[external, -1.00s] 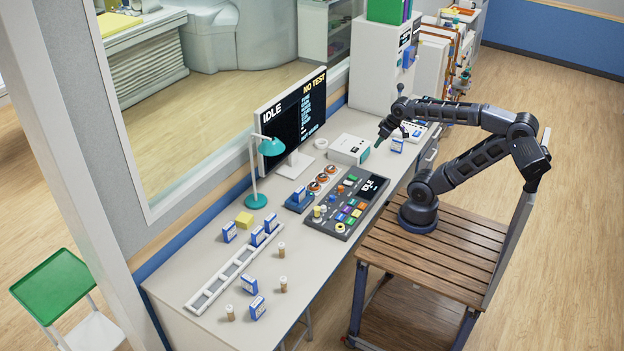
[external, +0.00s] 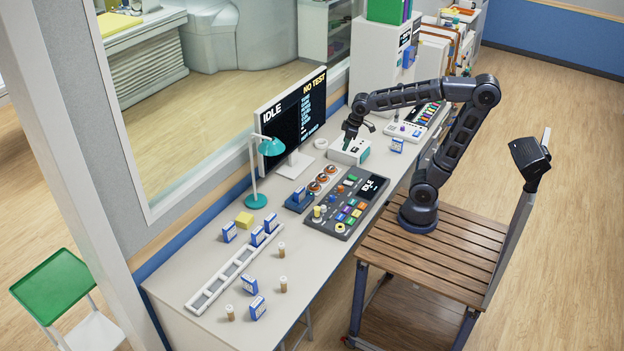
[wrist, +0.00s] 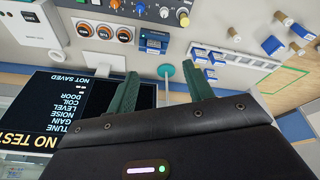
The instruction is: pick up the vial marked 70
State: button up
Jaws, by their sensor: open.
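Several small vials stand on the near-left part of the desk: one (external: 281,249) beside the white rack, one (external: 283,284) nearer the front edge and one (external: 230,312) near the left end. Their marks are too small to read, so I cannot tell which is 70. In the wrist view, small tan-ended vials (wrist: 233,33) show at the upper right. My gripper (external: 347,139) is over the desk near the white box-shaped device, far from the vials. In the wrist view its two green fingers (wrist: 160,70) are spread with nothing between them.
A white slotted rack (external: 218,284) and several blue-and-white boxes (external: 249,284) surround the vials. A yellow block (external: 244,219) lies near the wall.

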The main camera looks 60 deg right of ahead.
jog(key=w+a+f+n+g, duration=0.1)
jog(key=w+a+f+n, duration=0.15)
jog(key=a, duration=0.35)
jog(key=w+a+f+n, duration=0.1)
jog(key=w+a, duration=0.3)
jog(key=a, duration=0.3)
jog(key=n+g, duration=0.2)
jog(key=n, duration=0.8)
send_over(283, 278)
jog(key=shift+h, duration=0.4)
notch_tip(283, 278, down, 27)
jog(key=shift+w+d+r, duration=0.1)
jog(key=shift+d+r, duration=0.05)
jog(key=shift+f, duration=0.55)
notch_tip(283, 278, down, 5)
jog(key=shift+r, duration=0.1)
jog(key=shift+s+a+f, duration=0.15)
jog(key=shift+f, duration=1.1)
jog(key=shift+s+a+f, duration=0.1)
jog(key=shift+f, duration=1.15)
jog(key=c, duration=1.1)
